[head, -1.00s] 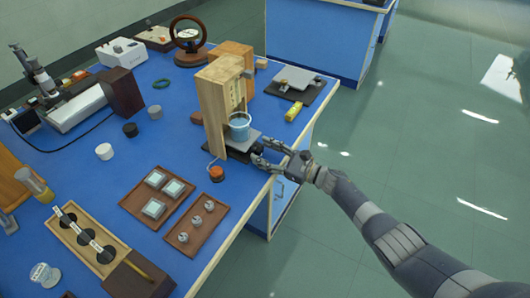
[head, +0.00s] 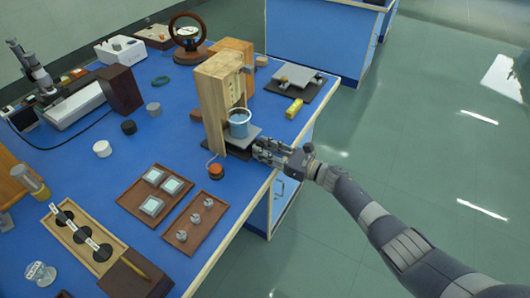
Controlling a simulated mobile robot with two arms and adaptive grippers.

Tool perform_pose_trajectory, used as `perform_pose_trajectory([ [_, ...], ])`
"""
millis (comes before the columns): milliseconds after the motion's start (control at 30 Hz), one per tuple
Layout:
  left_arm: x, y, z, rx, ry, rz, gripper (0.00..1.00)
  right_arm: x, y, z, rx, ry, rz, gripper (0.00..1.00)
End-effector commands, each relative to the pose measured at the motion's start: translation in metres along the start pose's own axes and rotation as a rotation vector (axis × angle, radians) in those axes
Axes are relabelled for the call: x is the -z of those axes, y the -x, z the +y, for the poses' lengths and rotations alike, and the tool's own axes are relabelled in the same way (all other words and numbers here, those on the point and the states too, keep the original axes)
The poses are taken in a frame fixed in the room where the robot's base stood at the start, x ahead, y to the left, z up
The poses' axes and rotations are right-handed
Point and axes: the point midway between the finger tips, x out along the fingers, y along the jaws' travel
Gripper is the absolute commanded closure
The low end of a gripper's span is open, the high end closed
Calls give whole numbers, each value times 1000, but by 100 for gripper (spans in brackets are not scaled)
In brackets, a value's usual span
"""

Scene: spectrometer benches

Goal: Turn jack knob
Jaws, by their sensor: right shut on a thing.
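The jack (head: 243,140) stands near the right edge of the blue bench, beside a tall wooden stand, with a blue cup (head: 239,123) of liquid on its top plate. My right gripper (head: 262,149) is at the right side of the jack, just below the plate's edge. It is shut on the jack knob, which its fingers hide. My left gripper does not show.
The wooden stand (head: 213,106) rises close behind the cup. A red-orange button (head: 216,171) sits in front of the jack. A yellow cylinder (head: 294,108) and a second low platform (head: 298,77) lie farther back. Trays of samples (head: 131,200) fill the near bench.

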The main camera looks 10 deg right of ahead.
Motion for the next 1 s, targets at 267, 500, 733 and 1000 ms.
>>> perform_pose_trajectory([
  [267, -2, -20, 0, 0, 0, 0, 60, 2, 0, 0, 0, -219, -1, 95],
  [500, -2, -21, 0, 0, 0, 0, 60, 0, 0, 0, 0, -281, 0, 95],
  [733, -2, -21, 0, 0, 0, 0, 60, 0, 0, 0, 0, -280, 0, 95],
  [1000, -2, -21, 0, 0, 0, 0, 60, 0, 0, 0, 0, -279, 0, 50],
])
